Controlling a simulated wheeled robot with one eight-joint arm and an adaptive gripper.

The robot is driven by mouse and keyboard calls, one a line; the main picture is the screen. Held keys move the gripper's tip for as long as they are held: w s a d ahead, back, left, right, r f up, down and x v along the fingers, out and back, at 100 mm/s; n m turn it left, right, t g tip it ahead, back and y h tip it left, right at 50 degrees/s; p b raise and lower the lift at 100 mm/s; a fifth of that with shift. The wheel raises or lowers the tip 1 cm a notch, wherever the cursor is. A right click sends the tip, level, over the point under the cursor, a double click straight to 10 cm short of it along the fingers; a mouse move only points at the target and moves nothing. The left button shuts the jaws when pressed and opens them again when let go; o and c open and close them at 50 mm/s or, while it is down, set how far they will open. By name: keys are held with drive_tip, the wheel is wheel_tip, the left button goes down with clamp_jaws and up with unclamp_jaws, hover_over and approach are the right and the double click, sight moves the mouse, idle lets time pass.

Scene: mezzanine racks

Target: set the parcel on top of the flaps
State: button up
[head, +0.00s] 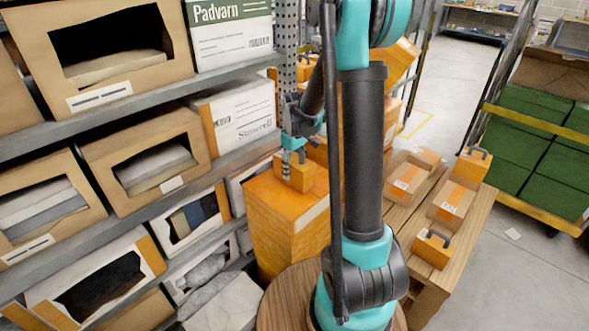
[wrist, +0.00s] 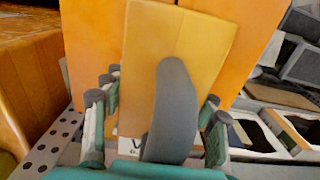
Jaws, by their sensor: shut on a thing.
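My gripper (head: 293,146) is shut on the grey handle (wrist: 171,105) of a small orange-yellow parcel (head: 299,174). In the wrist view the handle stands between my fingers, and the parcel (wrist: 150,40) lies beyond it. In the head view the parcel is upright at the back part of the top of a tall orange carton (head: 290,232). The carton's top flaps (head: 278,197) look folded down flat. I cannot tell whether the parcel's underside touches them or hangs just above. Orange surfaces (wrist: 245,45) show on both sides of the parcel in the wrist view.
Grey shelves with open cardboard bins (head: 150,160) stand close on the left, beside a perforated post (head: 284,30). A wooden bench (head: 478,212) on the right bears several parcels, some with dark handles. A round wooden top (head: 283,300) is in front. Green crates (head: 515,150) stand far right.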

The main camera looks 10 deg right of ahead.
drive_tip(key=shift+f, duration=0.15)
drive_tip(key=o, duration=1.5)
wheel_tip(320, 180, up, 12)
drive_tip(key=shift+f, duration=0.1)
drive_tip(key=shift+s, duration=0.35)
drive_tip(key=s+d+f+m+t, duration=0.2)
drive_tip(key=s+f, duration=0.3)
drive_tip(key=s, duration=0.5)
drive_tip(key=s+d+f+m+t, duration=0.2)
drive_tip(key=s+f+m, duration=0.2)
drive_tip(key=s, duration=0.7)
drive_tip(key=shift+s+f+m, duration=0.15)
drive_tip(key=shift+f+m, duration=0.25)
drive_tip(key=shift+m, duration=0.2)
